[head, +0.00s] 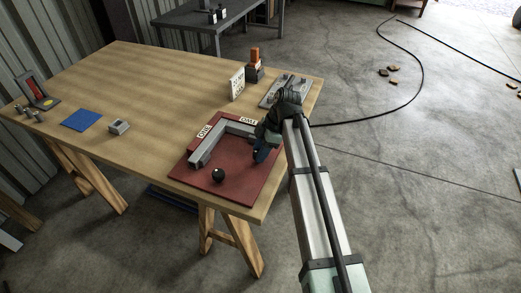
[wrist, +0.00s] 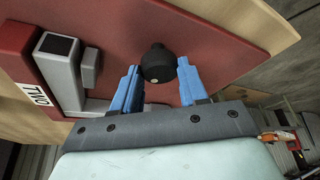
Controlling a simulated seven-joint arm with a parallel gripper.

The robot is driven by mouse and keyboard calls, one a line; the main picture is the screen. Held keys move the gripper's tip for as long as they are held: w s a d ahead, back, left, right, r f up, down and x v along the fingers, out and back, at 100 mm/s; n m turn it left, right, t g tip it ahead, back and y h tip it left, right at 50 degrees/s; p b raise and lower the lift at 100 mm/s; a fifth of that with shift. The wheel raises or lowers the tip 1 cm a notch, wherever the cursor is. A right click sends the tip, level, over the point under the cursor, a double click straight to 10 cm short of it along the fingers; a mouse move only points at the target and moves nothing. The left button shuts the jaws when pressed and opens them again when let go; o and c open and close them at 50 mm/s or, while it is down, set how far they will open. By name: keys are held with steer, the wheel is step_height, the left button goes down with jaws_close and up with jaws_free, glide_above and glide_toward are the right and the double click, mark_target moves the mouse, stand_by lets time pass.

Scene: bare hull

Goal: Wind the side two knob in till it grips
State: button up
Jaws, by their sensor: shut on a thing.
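A dark red board (head: 245,182) lies on the table's near right corner. It carries a grey L-shaped frame (head: 207,147), with labels marked ONE and TWO along its outer sides. In the wrist view the TWO label (wrist: 35,95) is beside one grey leg with a black top face (wrist: 60,46). My gripper (head: 262,154) is low over the board by side two. Its blue fingers are shut on a black knob (wrist: 157,62) with a pale spot on it. The arm hides this knob in the head view, and any thread contact is hidden.
A second round black knob (head: 218,175) is at the board's front left, apart from my gripper. A grey plate with parts (head: 285,90), a white sign (head: 237,85) and an orange-topped block (head: 254,66) stand behind. A small grey block (head: 119,126) and blue mat (head: 82,120) are left.

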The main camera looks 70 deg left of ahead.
steer(key=c, duration=0.4)
steer(key=shift+d+m, duration=0.1)
steer(key=shift+m, duration=0.2)
steer(key=m+y, duration=0.1)
steer(key=m, duration=0.1)
steer(key=m+t+y, duration=0.1)
steer(key=m, duration=0.1)
steer(key=shift+s+d+m, duration=0.1)
steer(key=shift+d+m, duration=0.05)
steer(key=shift+m, duration=0.25)
steer(key=m+t, duration=0.1)
steer(key=m, duration=0.2)
steer(key=m+t+y, duration=0.1)
steer(key=m, duration=0.2)
steer(key=shift+s, duration=0.15)
steer(key=m+t, duration=0.1)
steer(key=m, duration=0.2)
steer(key=m+t, duration=0.1)
steer(key=m, duration=0.2)
steer(key=shift+s+m+t+y, duration=0.15)
steer(key=shift+m+t+y, duration=0.15)
steer(key=m+t, duration=0.1)
steer(key=m, duration=0.2)
steer(key=m+t+h, duration=0.1)
steer(key=m, duration=0.2)
steer(key=shift+s, duration=0.1)
